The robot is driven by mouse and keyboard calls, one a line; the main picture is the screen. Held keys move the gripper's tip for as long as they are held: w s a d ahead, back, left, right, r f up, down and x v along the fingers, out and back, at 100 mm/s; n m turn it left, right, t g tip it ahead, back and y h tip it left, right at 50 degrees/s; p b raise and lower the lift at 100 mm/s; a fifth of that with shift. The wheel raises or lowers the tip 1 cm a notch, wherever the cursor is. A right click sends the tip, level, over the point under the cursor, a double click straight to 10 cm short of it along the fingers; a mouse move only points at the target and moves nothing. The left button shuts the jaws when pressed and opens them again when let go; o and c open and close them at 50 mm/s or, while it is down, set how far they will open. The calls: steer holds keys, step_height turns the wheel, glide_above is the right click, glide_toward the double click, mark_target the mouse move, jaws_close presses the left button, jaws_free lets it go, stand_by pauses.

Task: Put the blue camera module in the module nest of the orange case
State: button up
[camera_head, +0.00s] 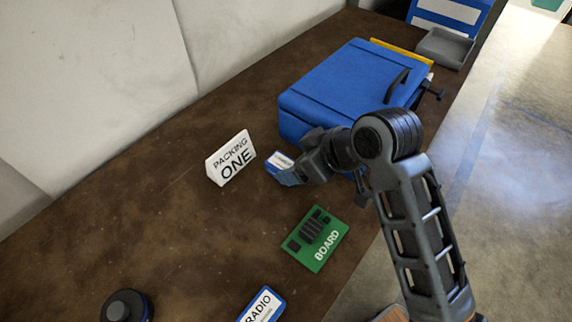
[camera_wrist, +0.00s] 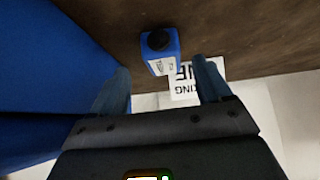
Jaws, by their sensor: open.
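The blue camera module (camera_head: 279,161) stands on the brown table beside the blue case, partly hidden by my gripper in the head view. In the wrist view the module (camera_wrist: 164,52) shows a black round lens and a white label, ahead of the gap between my fingers. My gripper (camera_wrist: 160,84) is open with nothing between its fingers; in the head view it (camera_head: 291,174) is close to the module, and contact cannot be told. No orange case or module nest is recognizable.
A closed blue case (camera_head: 345,85) is close by my gripper, with a yellow edge (camera_head: 402,50) behind it. A "PACKING ONE" sign (camera_head: 231,158) stands left. A green board (camera_head: 316,238), a radio module (camera_head: 262,305) and a black round object (camera_head: 127,305) lie nearer. A grey tray (camera_head: 445,47) is at the back.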

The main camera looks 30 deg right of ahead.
mark_target(284, 164)
steer(key=x, duration=0.5)
steer(key=shift+w+a+r, duration=0.25)
steer(key=shift+w, duration=0.05)
steer(key=shift+r, duration=0.1)
steer(key=c, duration=1.2)
